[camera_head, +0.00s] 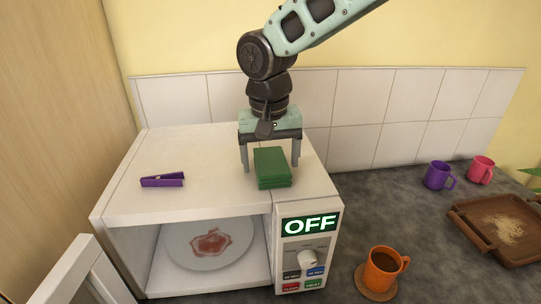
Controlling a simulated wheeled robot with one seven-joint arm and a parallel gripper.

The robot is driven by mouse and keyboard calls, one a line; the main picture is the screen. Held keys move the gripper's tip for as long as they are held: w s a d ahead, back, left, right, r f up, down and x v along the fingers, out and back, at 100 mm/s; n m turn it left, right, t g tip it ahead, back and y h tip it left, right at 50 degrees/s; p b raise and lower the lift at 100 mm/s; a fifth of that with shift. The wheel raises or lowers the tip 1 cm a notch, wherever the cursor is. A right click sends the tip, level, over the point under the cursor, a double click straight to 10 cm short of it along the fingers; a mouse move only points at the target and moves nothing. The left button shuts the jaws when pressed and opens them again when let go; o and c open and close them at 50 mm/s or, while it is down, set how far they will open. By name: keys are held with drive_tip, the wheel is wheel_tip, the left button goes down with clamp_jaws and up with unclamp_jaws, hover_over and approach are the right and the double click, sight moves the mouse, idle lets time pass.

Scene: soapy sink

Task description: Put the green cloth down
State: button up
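The green cloth (272,168) is a folded, layered block on the right part of the white microwave's top (215,190). It appears to rest flat there. My gripper (270,167) points down over it, with its two fingers wide apart, one on each side of the cloth. A narrow gap shows between the left finger and the cloth. The right finger is close to the cloth's edge, and I cannot tell if they touch. The cloth hides part of the space between the fingers.
A purple clip (162,181) lies on the microwave's left top. The microwave door (85,270) is open, with a stained plate (192,252) inside; its display reads OFF. On the dark counter are an orange mug (382,270), purple mug (437,175), pink mug (481,168) and wooden tray (468,212).

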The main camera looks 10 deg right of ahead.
sight(269, 163)
drive_tip(key=shift+r, duration=0.1)
wheel_tip(269, 163, up, 12)
drive_tip(key=b, duration=0.3)
drive_tip(key=s+d+f+n, duration=0.3)
drive_tip(key=s+f, duration=0.5)
drive_tip(key=s, duration=0.4)
drive_tip(key=s+d+f+n+y, duration=0.1)
drive_tip(key=s+d+f+n, duration=0.2)
drive_tip(key=s+f, duration=0.6)
drive_tip(key=s+n, duration=0.1)
drive_tip(key=s, duration=0.3)
drive_tip(key=shift+s+d+f+n+g, duration=0.15)
drive_tip(key=shift+s+d+n+g, duration=0.05)
drive_tip(key=shift+d+n+g, duration=0.2)
wheel_tip(269, 163, down, 6)
drive_tip(key=b, duration=0.5)
drive_tip(key=shift+b, duration=0.3)
